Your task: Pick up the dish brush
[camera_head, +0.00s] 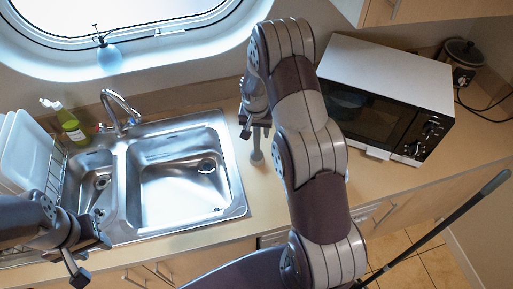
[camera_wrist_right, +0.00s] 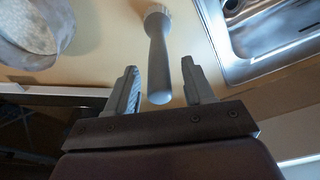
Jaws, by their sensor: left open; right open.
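The dish brush (camera_wrist_right: 158,60) is grey with a pale round head. In the right wrist view its handle lies between the two fingers of my right gripper (camera_wrist_right: 164,88), which is open, with a gap on both sides. In the head view a small part of the brush (camera_head: 256,157) shows on the counter just below my right gripper (camera_head: 256,121), right of the sink. The arm hides what is around it. My left gripper (camera_head: 83,262) is open and empty at the lower left, by the counter's front edge.
The metal sink (camera_head: 236,190) lies left of the brush. A microwave (camera_head: 385,75) stands to the right. A dish rack with plates (camera_head: 30,150), a green bottle (camera_head: 72,128) and a tap (camera_head: 118,108) are at the left. The counter (camera_head: 262,205) in front is clear.

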